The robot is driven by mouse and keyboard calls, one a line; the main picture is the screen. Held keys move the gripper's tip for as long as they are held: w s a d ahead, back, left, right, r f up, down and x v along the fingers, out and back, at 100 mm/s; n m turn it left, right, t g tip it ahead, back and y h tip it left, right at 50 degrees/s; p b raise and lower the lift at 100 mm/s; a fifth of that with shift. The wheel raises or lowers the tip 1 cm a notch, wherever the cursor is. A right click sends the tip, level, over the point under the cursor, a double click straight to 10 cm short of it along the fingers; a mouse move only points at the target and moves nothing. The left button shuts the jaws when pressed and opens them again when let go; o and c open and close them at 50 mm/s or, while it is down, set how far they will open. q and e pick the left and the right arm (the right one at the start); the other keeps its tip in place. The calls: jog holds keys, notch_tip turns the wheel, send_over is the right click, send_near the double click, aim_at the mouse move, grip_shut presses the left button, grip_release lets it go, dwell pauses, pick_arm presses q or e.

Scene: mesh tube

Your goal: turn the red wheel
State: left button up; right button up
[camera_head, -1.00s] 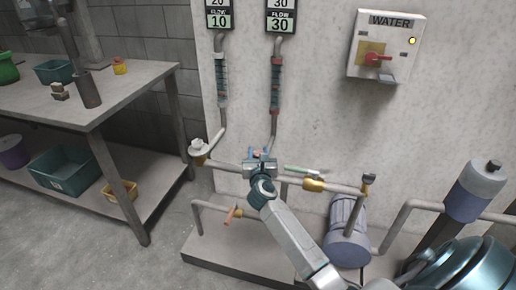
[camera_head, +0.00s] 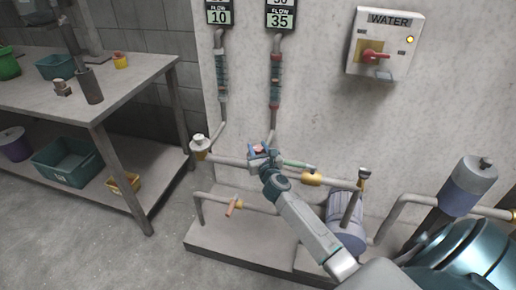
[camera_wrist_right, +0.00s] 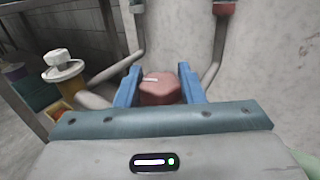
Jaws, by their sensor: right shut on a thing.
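The red wheel (camera_wrist_right: 160,88) is a small knob on the horizontal pipe in front of the pale wall. In the head view only a little of the wheel (camera_head: 259,149) shows between the blue fingers. My right gripper (camera_wrist_right: 159,82) is shut on the red wheel, one blue finger on each side of it. The wheel has a short pale mark on its face. Above it, the right flow display (camera_head: 280,20) reads 35, and the left one (camera_head: 217,17) reads 10. My left gripper is not in view.
A white knob (camera_head: 199,142) sits on the pipe to the left. A green-handled valve (camera_head: 298,164) is close on the right. A WATER box (camera_head: 385,42) with a red switch hangs on the wall. A grey workbench (camera_head: 130,85) stands at the left.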

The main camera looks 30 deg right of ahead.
jog(key=o, duration=1)
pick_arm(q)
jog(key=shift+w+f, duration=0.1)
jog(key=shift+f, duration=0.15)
pick_arm(e)
jog(key=v, duration=1.1)
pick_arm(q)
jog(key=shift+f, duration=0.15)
pick_arm(e)
jog(key=shift+w, duration=0.1)
